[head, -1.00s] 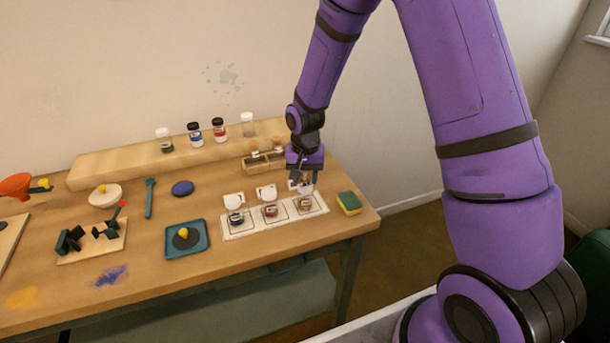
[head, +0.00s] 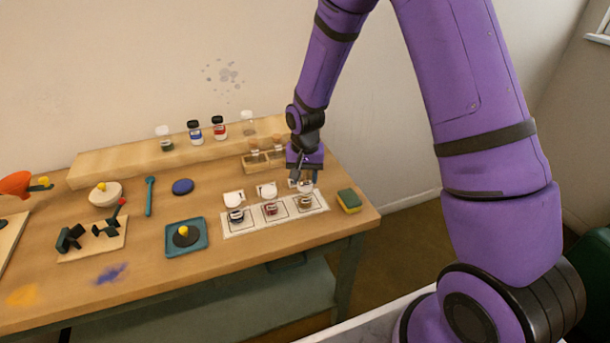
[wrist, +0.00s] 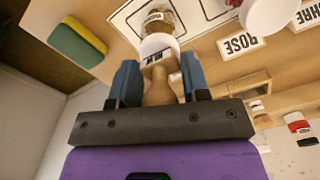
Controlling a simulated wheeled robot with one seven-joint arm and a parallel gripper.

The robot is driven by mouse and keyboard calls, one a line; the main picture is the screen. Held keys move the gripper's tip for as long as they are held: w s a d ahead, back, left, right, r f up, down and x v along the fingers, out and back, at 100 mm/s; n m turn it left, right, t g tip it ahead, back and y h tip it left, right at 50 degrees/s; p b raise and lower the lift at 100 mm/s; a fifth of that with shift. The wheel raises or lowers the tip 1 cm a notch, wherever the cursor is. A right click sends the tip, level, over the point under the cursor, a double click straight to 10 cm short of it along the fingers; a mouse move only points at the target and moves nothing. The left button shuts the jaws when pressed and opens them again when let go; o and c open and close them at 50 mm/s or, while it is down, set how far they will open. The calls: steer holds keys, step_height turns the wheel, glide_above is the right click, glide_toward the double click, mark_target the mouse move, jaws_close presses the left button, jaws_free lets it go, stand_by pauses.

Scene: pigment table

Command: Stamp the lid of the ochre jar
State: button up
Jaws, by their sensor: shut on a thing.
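My gripper (wrist: 158,82) is shut on a wooden stamp handle (wrist: 158,92), over the right-hand jar (head: 305,203) of three on a white mat (head: 318,211). In the wrist view the stamp is close to this jar's white lid (wrist: 157,42); I cannot tell whether they touch. A card behind the handle carries dark print I cannot read. A card ending in "HRE" (wrist: 306,15) lies at the far side of the wrist view, by the left-hand jar (head: 236,216). A "ROSE" card (wrist: 240,42) lies by the middle jar (head: 270,209).
A sponge (head: 349,200) lies right of the mat. A wooden rack (head: 256,163) with other stamps stands behind it. Several bottles stand on the raised shelf (head: 120,168). A teal tray (head: 187,250) with a dark yellow-topped piece sits left of the mat.

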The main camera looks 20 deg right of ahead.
stand_by(0.5)
steer(key=shift+r, duration=3.45)
